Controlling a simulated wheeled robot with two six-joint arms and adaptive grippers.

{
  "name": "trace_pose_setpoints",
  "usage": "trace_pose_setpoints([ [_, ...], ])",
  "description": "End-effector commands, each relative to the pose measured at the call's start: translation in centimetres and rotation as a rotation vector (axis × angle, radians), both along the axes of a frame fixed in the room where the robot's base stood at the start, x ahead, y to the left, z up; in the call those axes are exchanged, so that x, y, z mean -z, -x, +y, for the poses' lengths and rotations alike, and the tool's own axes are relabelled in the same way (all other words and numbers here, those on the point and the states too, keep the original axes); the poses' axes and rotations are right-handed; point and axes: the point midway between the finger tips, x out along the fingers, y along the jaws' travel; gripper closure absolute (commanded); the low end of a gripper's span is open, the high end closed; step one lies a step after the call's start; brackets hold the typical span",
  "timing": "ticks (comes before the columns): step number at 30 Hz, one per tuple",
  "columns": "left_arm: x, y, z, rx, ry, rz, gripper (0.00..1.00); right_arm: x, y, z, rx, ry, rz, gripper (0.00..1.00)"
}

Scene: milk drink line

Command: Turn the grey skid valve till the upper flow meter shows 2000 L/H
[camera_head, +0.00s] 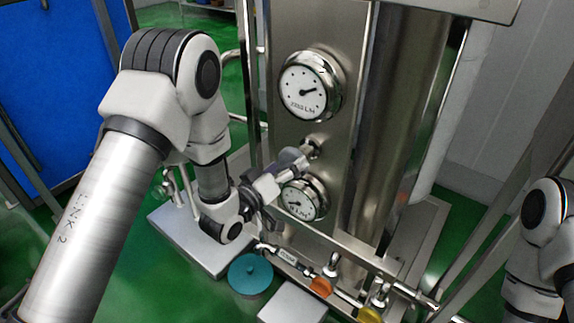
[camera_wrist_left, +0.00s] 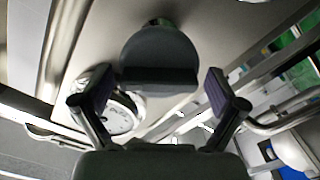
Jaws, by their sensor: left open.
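The upper flow meter (camera_head: 310,86) is a round white dial in a chrome rim on the steel panel. Its dark needle points right and slightly up; the small lettering is too blurred to read. The grey skid valve (camera_head: 291,157) sticks out of the panel below it. My left gripper (camera_head: 274,179) is just in front of and below the valve, partly overlapping the lower meter. In the left wrist view the grey valve knob (camera_wrist_left: 160,62) lies ahead between the two spread fingers, with visible space on both sides. My right gripper is not in view.
A lower flow meter (camera_head: 303,200) sits close beneath the valve. Orange (camera_head: 321,287) and yellow (camera_head: 369,315) valve parts are on pipes at the bottom, and a teal round part (camera_head: 250,273) is left of them. A steel column (camera_head: 405,120) stands right of the panel.

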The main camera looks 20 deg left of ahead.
Motion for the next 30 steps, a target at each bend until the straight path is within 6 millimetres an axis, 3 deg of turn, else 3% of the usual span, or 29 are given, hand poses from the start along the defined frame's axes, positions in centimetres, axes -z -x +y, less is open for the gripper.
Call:
trace_pose_setpoints([
  [1,0.01,0.01,0.01,0.0,0.0,0.0,0.15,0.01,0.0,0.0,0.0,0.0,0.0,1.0],
  [4,0.02,0.03,0.01,0.0,0.0,0.0,0.5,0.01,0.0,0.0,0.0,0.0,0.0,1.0],
  [5,0.01,0.02,0.01,0.0,0.0,0.0,0.56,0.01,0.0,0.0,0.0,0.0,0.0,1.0],
  [11,0.05,0.03,0.0,0.0,-0.025,-0.009,0.56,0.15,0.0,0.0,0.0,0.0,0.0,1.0],
  [18,0.05,0.06,-0.07,0.0,-0.22,-0.08,0.56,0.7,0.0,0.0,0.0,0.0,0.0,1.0],
  [26,-0.04,0.06,-0.07,0.0,-0.227,-0.083,0.56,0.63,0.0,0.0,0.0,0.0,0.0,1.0],
  [27,-0.04,0.06,-0.07,0.0,-0.227,-0.083,0.07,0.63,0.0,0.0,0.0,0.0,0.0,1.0],
  [30,-0.04,0.06,-0.07,0.0,-0.227,-0.083,0.04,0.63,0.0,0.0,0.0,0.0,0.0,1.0],
])
